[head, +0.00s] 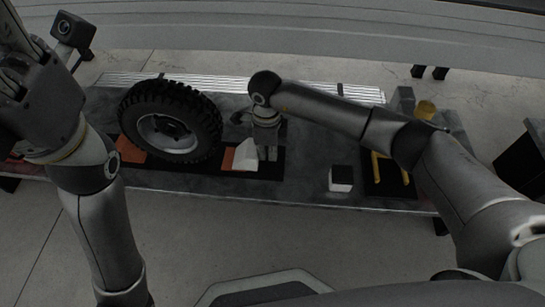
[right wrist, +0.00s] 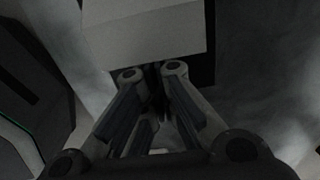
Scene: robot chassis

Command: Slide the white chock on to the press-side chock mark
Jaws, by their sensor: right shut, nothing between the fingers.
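The white chock (head: 246,154) sits on a dark strip on the bench, right of the black knobbly tyre (head: 170,120). Orange (head: 228,158) shows along its left side; I cannot tell whether it is a mark or another part. My right gripper (head: 268,154) is shut and empty, pointing down just right of the white chock. In the right wrist view a pale block face, likely the white chock (right wrist: 145,35), lies just beyond the shut fingertips (right wrist: 153,73); touching or a small gap, I cannot tell. My left arm rises at the left; its gripper is out of view.
Another orange piece (head: 130,149) lies left of the tyre. Farther right is a dark tray with yellow parts (head: 379,168), partly behind my right arm. A ribbed silver rail (head: 230,84) runs along the back edge.

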